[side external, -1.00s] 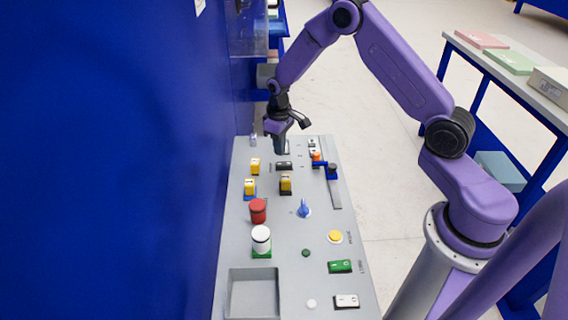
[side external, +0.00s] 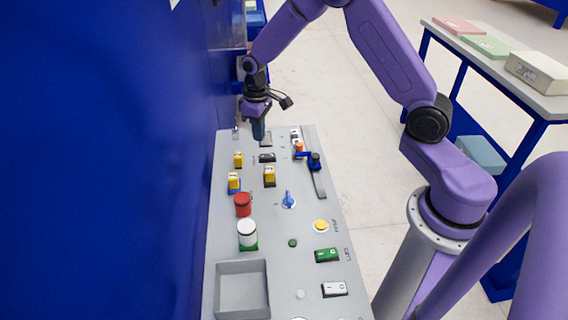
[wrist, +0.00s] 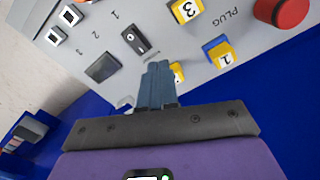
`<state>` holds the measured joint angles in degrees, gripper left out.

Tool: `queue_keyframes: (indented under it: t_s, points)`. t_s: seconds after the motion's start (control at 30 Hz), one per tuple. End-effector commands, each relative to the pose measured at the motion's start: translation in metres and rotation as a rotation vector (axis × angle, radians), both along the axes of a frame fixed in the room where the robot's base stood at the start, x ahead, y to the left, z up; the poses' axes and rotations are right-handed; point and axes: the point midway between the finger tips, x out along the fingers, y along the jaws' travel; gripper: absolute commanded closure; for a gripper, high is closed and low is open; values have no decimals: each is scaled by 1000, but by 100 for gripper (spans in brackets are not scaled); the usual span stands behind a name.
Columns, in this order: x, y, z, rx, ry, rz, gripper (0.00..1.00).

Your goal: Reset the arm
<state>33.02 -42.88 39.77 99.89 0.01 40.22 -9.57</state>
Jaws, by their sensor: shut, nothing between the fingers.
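My gripper (side external: 258,134) hangs from my purple arm over the far end of the grey control panel (side external: 225,215), pointing down. In the wrist view its two blue-grey fingers (wrist: 156,82) are together with nothing between them. Behind the fingers lie a black rocker switch (wrist: 140,38) and a dark rectangular piece (wrist: 102,68). A yellow block (wrist: 178,72) is partly hidden by the fingers. I cannot tell the exact height of the fingertips above the panel.
A blue wall (side external: 100,160) stands close on the left. A side table (side external: 470,80) stands right.

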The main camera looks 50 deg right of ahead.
Motion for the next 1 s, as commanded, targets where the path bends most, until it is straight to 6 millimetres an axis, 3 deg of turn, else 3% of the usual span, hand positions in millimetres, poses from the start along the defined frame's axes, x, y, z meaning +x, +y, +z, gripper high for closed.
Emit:
queue_keyframes:
  t_s: [0.2, 0.43, 0.6, 0.8, 1.0]
  points:
    - [-68, 59, 55, 4, -12, 177, 100]
    - [-157, 91, 96, 8, -16, 361, 100]
    - [-226, 94, 117, 12, -20, 497, 100]
    - [-298, 79, 129, 18, -22, 647, 100]
    - [-336, 62, 131, 21, -22, 738, 100]
